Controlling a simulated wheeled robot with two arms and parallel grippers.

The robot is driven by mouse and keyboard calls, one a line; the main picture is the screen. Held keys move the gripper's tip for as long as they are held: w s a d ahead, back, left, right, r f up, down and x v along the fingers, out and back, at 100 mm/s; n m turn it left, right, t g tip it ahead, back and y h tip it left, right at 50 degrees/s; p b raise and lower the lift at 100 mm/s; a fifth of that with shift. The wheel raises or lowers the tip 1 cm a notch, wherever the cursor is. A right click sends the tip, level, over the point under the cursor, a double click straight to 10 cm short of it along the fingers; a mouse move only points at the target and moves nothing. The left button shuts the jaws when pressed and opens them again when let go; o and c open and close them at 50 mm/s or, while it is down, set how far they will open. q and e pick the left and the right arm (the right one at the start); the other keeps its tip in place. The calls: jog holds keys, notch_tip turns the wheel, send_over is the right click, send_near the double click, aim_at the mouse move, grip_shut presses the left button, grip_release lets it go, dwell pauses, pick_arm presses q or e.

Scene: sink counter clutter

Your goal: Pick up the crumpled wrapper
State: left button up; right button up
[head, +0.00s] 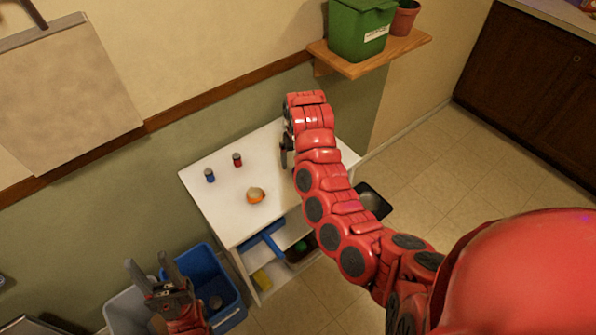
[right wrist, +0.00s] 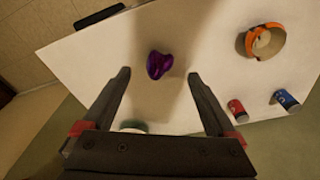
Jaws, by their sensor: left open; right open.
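A shiny purple crumpled wrapper (right wrist: 160,64) lies on the white table top (right wrist: 210,25) in the right wrist view. My right gripper (right wrist: 158,75) is open above it. The wrapper shows between and just beyond the fingertips, and nothing is held. In the head view the wrapper is not visible; my right arm covers that part of the table (head: 221,209), and the right gripper (head: 287,150) shows only partly there. My left gripper (head: 151,262) is open and empty at the lower left, in front of the bins.
An orange peel-like piece (head: 256,195), a red cylinder (head: 237,160) and a blue cylinder (head: 209,175) stand on the table. A blue bin (head: 233,312) and a grey bin (head: 122,308) are at lower left. A wall shelf (head: 377,58) holds a green bin (head: 357,30) and a pot (head: 404,18).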

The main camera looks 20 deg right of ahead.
jog(key=shift+f+p, duration=0.3)
jog(key=shift+p, duration=0.05)
jog(key=f, duration=0.1)
jog(key=f+p, duration=0.1)
jog(key=f, duration=0.1)
jog(key=shift+w+d, duration=0.1)
jog(key=shift+w, duration=0.1)
jog(key=shift+f, duration=0.65)
jog(key=c, duration=1.4)
jog(key=shift+c, duration=0.2)
jog(key=shift+r, duration=0.15)
